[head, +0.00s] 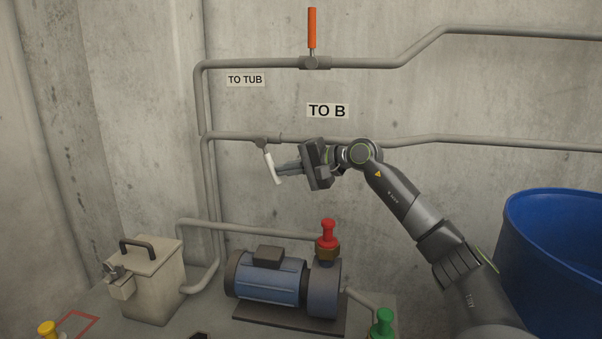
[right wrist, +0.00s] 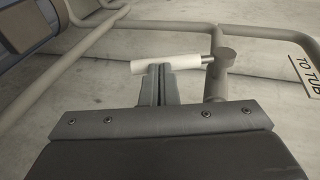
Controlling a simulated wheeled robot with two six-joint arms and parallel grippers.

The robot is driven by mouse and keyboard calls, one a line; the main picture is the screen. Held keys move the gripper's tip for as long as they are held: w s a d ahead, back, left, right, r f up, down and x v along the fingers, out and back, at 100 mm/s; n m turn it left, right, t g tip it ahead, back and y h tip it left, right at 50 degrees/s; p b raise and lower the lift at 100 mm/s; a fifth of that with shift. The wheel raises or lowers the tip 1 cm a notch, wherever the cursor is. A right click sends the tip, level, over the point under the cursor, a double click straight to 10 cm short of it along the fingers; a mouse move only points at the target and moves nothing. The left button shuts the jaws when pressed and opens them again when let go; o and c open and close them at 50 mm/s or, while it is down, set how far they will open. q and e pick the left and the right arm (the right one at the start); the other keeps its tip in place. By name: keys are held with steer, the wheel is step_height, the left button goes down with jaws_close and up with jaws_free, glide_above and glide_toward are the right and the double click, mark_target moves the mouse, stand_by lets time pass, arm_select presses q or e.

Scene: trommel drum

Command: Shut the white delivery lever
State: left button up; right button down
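The white delivery lever (head: 272,168) hangs from a valve (head: 261,143) on the lower wall pipe. It points down, tilted a little to the right at its lower end, across the pipe's line. My right gripper (head: 281,169) is at the lever from its right side. In the right wrist view the white lever (right wrist: 185,62) lies crosswise at the tips of my right gripper's fingers (right wrist: 157,70). The fingers are side by side with almost no gap, and the lever is not between them. Contact looks likely but is hard to confirm. My left gripper is out of view.
An orange lever (head: 312,28) stands upright on the upper pipe (head: 260,64). Labels "TO TUB" (head: 245,80) and "TO B" (head: 327,111) are on the wall. Below are a blue pump (head: 270,277), a beige box (head: 155,280) and a red knob (head: 327,233). A blue tub (head: 555,250) stands right.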

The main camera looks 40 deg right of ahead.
mark_target(277, 178)
arm_select(q)
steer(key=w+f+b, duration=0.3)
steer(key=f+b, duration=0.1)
steer(key=b, duration=0.2)
arm_select(e)
steer(key=w+f+t+b, duration=0.1)
steer(key=w+a+t+y+b, duration=0.1)
steer(key=t, duration=0.1)
steer(key=shift+a+f+m+y+b, duration=0.25)
steer(key=shift+f+m+y+b, duration=0.05)
steer(key=shift+f+b, duration=0.05)
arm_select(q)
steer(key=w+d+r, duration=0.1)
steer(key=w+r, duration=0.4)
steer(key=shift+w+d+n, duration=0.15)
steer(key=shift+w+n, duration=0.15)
